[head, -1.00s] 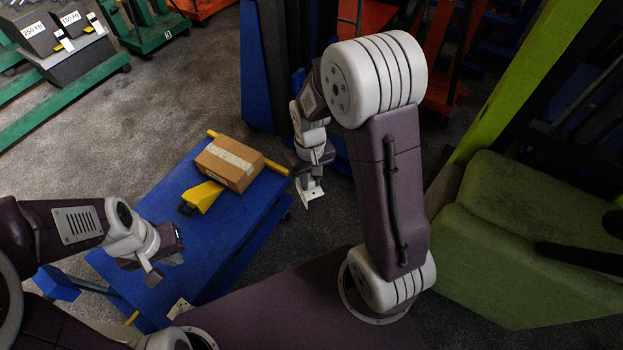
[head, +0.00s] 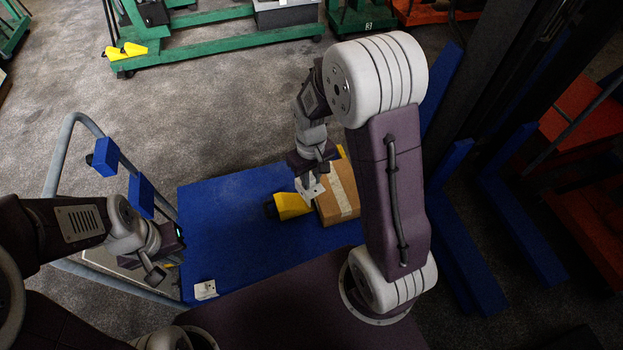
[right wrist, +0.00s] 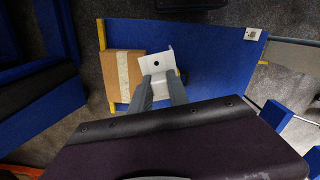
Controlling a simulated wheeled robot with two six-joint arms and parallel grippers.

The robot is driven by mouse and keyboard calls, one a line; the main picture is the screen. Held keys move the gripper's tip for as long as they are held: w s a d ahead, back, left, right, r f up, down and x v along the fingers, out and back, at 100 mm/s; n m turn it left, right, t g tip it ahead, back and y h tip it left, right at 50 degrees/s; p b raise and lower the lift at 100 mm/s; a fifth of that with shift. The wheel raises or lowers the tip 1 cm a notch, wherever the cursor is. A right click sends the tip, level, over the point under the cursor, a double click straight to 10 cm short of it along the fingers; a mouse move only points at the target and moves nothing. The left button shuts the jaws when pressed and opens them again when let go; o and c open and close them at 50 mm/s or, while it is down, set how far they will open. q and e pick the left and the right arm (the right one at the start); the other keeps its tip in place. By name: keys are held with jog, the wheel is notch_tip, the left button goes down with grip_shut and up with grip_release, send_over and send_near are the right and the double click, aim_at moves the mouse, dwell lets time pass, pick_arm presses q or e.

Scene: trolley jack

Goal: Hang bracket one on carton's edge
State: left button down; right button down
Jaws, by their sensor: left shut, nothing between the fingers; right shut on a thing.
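My right gripper (head: 309,178) is shut on a white bracket (head: 313,192), a bent plate with a hole. In the right wrist view the bracket (right wrist: 158,60) sits between the fingertips, overlapping the right side of the carton. The brown carton (head: 342,192), with a pale tape strip, lies on the blue table (head: 230,205); my right arm hides part of it. I cannot tell whether bracket and carton touch. A second white bracket (head: 205,290) lies at the table's near left corner. My left gripper (head: 155,276) is shut and empty at the table's left side.
A yellow wedge-like object (head: 290,205) lies just left of the carton. A grey tubular handle with blue blocks (head: 106,157) stands left of the table. Blue legs (head: 470,240) stand to the right. The table's left-middle is clear.

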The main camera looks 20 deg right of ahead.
jog(key=shift+w+r+n, duration=0.1)
jog(key=shift+w+n, duration=0.15)
jog(key=shift+n, duration=0.35)
jog(key=shift+a+r+n, duration=0.25)
jog(key=shift+a+n, duration=0.05)
jog(key=shift+n, duration=0.3)
jog(key=shift+w+a+r+n, duration=0.15)
jog(key=shift+w+n, duration=0.2)
jog(key=shift+n, duration=0.35)
jog(key=w+d+f+n, duration=0.9)
jog(key=f+n, duration=0.1)
jog(key=n, duration=0.2)
pick_arm(q)
jog(key=shift+s+a+f+b, duration=0.2)
jog(key=shift+f+b, duration=0.25)
jog(key=shift+s+a+f+b, duration=0.15)
jog(key=shift+a+f+b, duration=0.05)
jog(key=shift+f+b, duration=0.25)
pick_arm(e)
jog(key=s+d+f, duration=0.3)
jog(key=d+f, duration=0.1)
jog(key=f, duration=0.2)
jog(key=s+d+f+m, duration=0.1)
jog(key=s+d+f, duration=0.2)
jog(key=f, duration=0.4)
jog(key=shift+s+d, duration=0.35)
jog(key=shift+d, duration=0.15)
